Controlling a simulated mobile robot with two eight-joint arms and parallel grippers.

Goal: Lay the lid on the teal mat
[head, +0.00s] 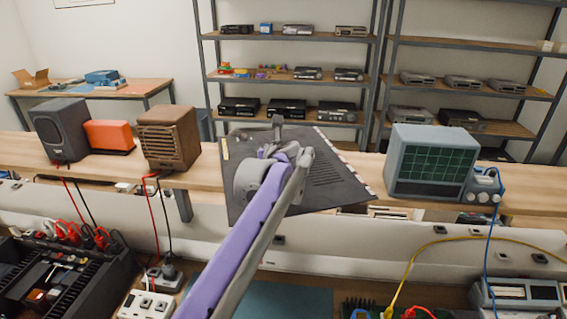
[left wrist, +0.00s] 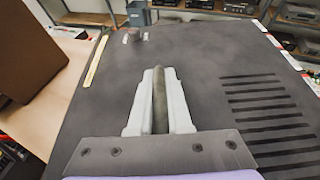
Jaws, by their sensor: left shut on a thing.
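The lid (head: 325,172) is a dark grey flat panel with vent slots, held up at a tilt in the middle of the head view. It fills much of the left wrist view (left wrist: 215,70). My left gripper (left wrist: 160,75) is shut on a raised bar on the lid's face; in the head view my purple arm covers part of the lid. The teal mat (head: 295,303) shows at the bottom centre of the head view, below the lid and partly hidden by my arm. My right gripper is not in view.
A brown speaker (head: 168,137) stands left of the lid, with an orange box (head: 108,135) and a dark speaker (head: 60,130) beyond. An oscilloscope (head: 430,160) stands right. An open black amplifier (head: 65,275), a power strip (head: 147,304) and cables flank the mat.

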